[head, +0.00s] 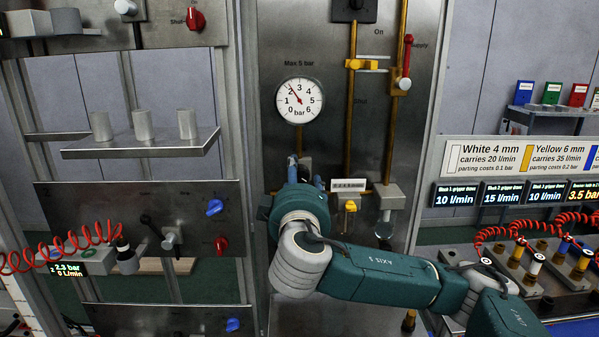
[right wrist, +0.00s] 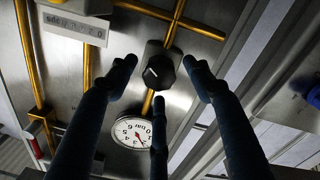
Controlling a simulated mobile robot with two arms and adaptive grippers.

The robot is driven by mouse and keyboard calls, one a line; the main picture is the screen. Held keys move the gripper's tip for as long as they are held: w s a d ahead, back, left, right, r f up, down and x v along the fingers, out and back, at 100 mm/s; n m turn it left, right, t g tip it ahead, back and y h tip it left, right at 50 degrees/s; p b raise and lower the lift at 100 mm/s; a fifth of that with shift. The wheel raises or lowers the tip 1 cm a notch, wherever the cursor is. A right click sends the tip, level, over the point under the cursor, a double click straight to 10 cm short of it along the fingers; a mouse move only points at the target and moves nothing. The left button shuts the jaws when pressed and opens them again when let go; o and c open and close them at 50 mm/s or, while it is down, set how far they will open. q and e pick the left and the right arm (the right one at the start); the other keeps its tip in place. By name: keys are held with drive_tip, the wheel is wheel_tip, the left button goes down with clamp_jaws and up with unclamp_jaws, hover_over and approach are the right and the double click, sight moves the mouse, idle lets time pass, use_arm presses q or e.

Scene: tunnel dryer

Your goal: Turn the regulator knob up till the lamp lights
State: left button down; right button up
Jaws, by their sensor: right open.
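The black regulator knob (right wrist: 157,72) with a white pointer mark shows in the right wrist view, on the pipe above the gauge there. My right gripper (right wrist: 160,66) is open, its fingers spread around the knob; I see no clear contact. In the head view my right gripper (head: 305,172) is in front of the panel below the round gauge and hides the knob. The gauge (head: 299,101), marked "Max 5 bar", has its red needle near 2; it also shows upside down in the right wrist view (right wrist: 131,132). I cannot make out a lit lamp. My left gripper is not in view.
Brass pipes (head: 351,120) and a red-handled supply valve (head: 406,62) stand right of the gauge. A small white counter (head: 348,185) and a yellow tap (head: 350,206) are close to my right gripper. A shelf with grey cylinders (head: 140,143) is at left.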

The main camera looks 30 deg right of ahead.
drive_tip(key=shift+w+d, duration=0.25)
drive_tip(key=shift+w, duration=0.2)
drive_tip(key=c, duration=1.1)
drive_tip(key=shift+f+m+b, duration=0.2)
drive_tip(key=shift+m+b, duration=0.3)
drive_tip(key=shift+b, duration=0.3)
drive_tip(key=shift+c, duration=0.2)
drive_tip(key=m+b, duration=0.6)
drive_tip(key=m, duration=0.1)
drive_tip(key=shift+r, duration=0.15)
drive_tip(key=shift+s+d+r+m+b, duration=0.15)
drive_tip(key=shift+m+b, duration=0.25)
drive_tip(key=shift+m, duration=0.55)
drive_tip(key=shift+w+r+m+b, duration=0.1)
drive_tip(key=shift+m+b, duration=0.3)
drive_tip(key=shift+m, duration=0.55)
drive_tip(key=shift+s, duration=0.1)
